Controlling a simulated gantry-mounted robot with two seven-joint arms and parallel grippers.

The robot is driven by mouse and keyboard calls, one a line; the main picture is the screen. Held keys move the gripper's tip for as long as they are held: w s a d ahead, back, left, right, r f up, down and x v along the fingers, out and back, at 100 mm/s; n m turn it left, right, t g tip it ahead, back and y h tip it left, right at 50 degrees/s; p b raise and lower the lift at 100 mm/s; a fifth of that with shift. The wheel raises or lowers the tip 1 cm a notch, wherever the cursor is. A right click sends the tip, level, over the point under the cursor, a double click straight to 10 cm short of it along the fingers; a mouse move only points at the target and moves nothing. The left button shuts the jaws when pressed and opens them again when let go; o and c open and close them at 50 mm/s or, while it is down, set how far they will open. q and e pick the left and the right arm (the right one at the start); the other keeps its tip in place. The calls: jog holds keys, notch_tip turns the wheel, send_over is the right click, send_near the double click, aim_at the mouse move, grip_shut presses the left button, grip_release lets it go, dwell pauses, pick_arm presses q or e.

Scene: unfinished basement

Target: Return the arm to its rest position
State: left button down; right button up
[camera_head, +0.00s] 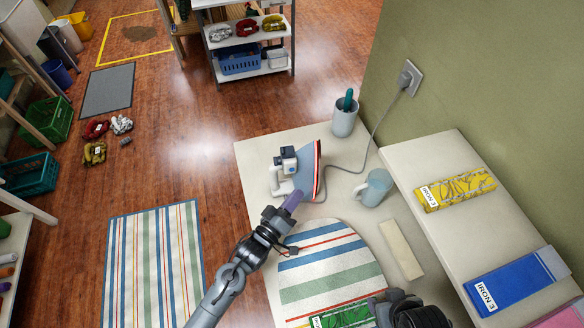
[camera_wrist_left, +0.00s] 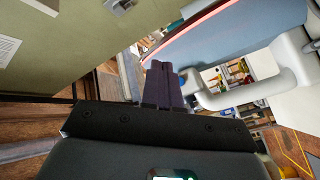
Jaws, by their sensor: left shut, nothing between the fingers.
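My left arm reaches in from the bottom of the head view. Its gripper (camera_head: 292,201) has its dark purple fingers pressed together, with nothing between them. The fingers also show closed in the left wrist view (camera_wrist_left: 163,75). Just beyond the fingertips stands a white and blue iron (camera_head: 307,170), upright on its heel on the pale table (camera_head: 255,160). The iron's blue sole plate with a red edge fills the upper part of the wrist view (camera_wrist_left: 235,45). A dark part of my right arm (camera_head: 408,310) shows at the bottom edge; its fingers cannot be made out.
A striped ironing pad (camera_head: 325,268) lies on the table, with a green labelled item (camera_head: 338,318) at its lower end. A mug (camera_head: 373,187), a cup (camera_head: 344,117) and the iron's cord stand close to the iron. A raised shelf (camera_head: 440,160) holds yellow and blue items.

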jog(key=shift+r, duration=0.3)
pick_arm(q)
jog(key=shift+s+d, duration=0.1)
jog(key=shift+s, duration=0.45)
pick_arm(e)
jog(key=shift+a, duration=0.1)
